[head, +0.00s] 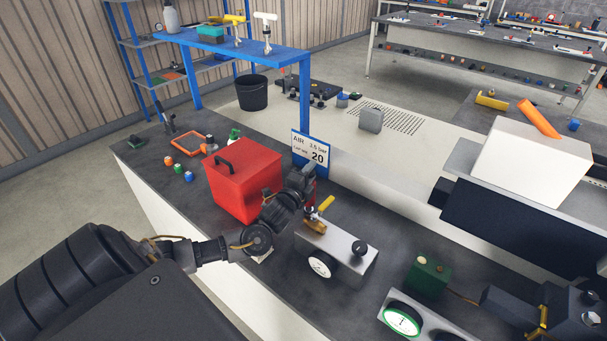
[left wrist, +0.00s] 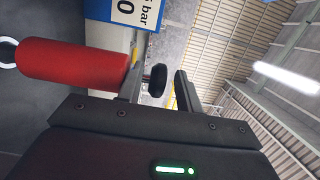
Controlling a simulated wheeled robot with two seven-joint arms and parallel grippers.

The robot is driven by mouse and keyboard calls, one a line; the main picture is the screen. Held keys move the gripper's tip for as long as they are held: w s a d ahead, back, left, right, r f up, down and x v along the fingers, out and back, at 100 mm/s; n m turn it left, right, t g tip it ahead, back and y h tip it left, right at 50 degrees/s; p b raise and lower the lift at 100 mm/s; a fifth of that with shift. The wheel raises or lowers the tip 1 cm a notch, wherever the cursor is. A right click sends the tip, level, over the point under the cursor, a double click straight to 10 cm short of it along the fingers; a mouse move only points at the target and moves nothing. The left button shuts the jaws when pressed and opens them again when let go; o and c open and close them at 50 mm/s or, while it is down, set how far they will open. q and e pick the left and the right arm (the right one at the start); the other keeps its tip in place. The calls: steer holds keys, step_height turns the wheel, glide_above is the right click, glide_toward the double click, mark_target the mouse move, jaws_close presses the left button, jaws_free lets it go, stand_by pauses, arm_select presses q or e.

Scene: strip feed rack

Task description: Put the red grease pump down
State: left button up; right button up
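The red grease pump is a red cylinder (left wrist: 72,62) in the left wrist view, beside my left gripper (left wrist: 158,88). A dark round knob (left wrist: 157,80) shows between the two fingers, with a gap at its sides. The fingers stand apart, and I see no firm hold on the cylinder. In the head view my left gripper (head: 306,182) is at the right side of the red box, and a little red shows beside it; most of the pump is hidden there. Dark parts at the lower right may be my right arm; its fingers are not clear.
A red box with a black handle (head: 243,182) stands on the dark bench. A blue and white AIR sign (head: 311,150) is behind my gripper. A grey gauge block (head: 335,254) with a yellow lever stands in front. A green block (head: 428,277) is farther right.

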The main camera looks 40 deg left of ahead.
arm_select(q)
steer(key=b+v, duration=0.1)
steer(key=v, duration=1.1)
steer(key=shift+b, duration=0.35)
